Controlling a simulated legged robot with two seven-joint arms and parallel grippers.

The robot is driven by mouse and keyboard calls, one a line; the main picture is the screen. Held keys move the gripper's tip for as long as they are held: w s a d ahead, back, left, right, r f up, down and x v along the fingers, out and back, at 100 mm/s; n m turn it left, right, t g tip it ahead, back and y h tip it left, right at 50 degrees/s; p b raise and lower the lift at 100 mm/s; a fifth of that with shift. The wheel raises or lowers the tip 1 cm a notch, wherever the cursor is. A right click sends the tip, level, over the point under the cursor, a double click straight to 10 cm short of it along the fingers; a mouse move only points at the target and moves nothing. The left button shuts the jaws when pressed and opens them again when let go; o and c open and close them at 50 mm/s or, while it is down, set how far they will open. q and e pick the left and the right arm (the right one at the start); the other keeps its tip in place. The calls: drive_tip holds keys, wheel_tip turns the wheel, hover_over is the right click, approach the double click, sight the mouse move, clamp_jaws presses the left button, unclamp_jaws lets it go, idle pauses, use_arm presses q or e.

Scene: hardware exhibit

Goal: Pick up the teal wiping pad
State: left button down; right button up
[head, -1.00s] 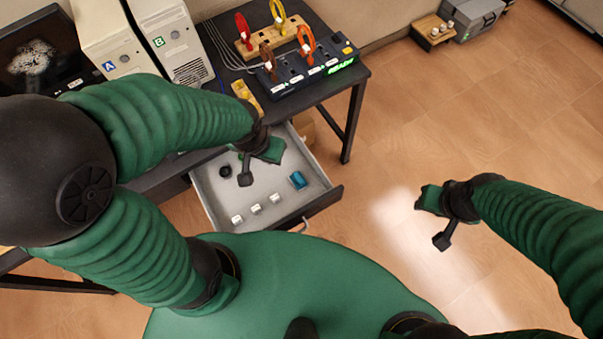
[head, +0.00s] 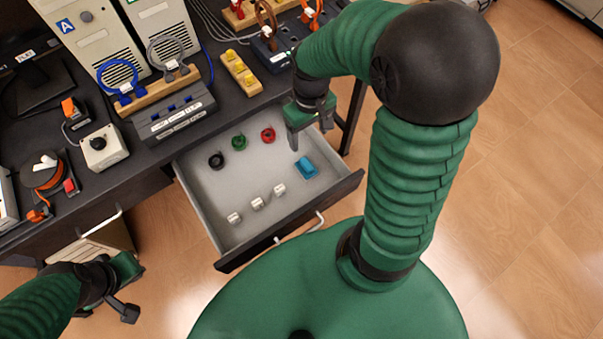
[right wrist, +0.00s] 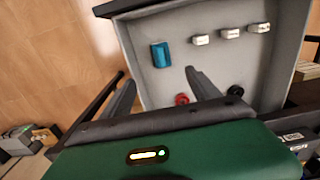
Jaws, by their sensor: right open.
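The teal wiping pad (head: 305,167) lies in the right part of an open grey drawer (head: 215,202), near its right wall. It also shows in the right wrist view (right wrist: 160,55), just past the fingertips. My right gripper (head: 309,134) is over the drawer's back right corner, above and behind the pad, not touching it. Its two fingers (right wrist: 160,80) are spread apart with nothing between them. My left gripper (head: 130,292) is at the lower left, over the floor in front of the desk, away from the drawer; its jaw gap is unclear.
The drawer also holds black (head: 216,161), green (head: 239,142) and red (head: 268,135) rings at the back and small white blocks (head: 257,203) along the front. The desktop (head: 110,180) above carries computer towers (head: 88,30) and cable racks. Bare drawer floor surrounds the pad.

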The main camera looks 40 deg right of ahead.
wheel_tip(320, 180, down, 2)
drive_tip(key=a, duration=0.1)
drive_tip(key=b, duration=0.3)
hover_over(306, 164)
drive_tip(key=d, duration=0.1)
drive_tip(key=f, duration=0.9)
drive_tip(key=shift+s, duration=0.35)
drive_tip(key=shift+d+f, duration=0.15)
drive_tip(key=shift+f, duration=0.15)
drive_tip(key=f, duration=0.1)
drive_tip(key=a+f+b, duration=0.1)
drive_tip(key=f, duration=0.2)
drive_tip(key=shift+w+a+f, duration=0.25)
drive_tip(key=shift+w+a, duration=0.1)
drive_tip(key=shift+f, duration=0.15)
drive_tip(key=shift+d, duration=0.45)
drive_tip(key=c, duration=0.5)
drive_tip(key=shift+a, duration=0.3)
drive_tip(key=c, duration=0.7)
use_arm(q)
drive_tip(key=f, duration=0.4)
drive_tip(key=shift+s+a+f, duration=0.2)
drive_tip(key=shift+a+f, duration=0.15)
drive_tip(key=shift+a, duration=0.05)
use_arm(e)
drive_tip(key=shift+c, duration=1.2)
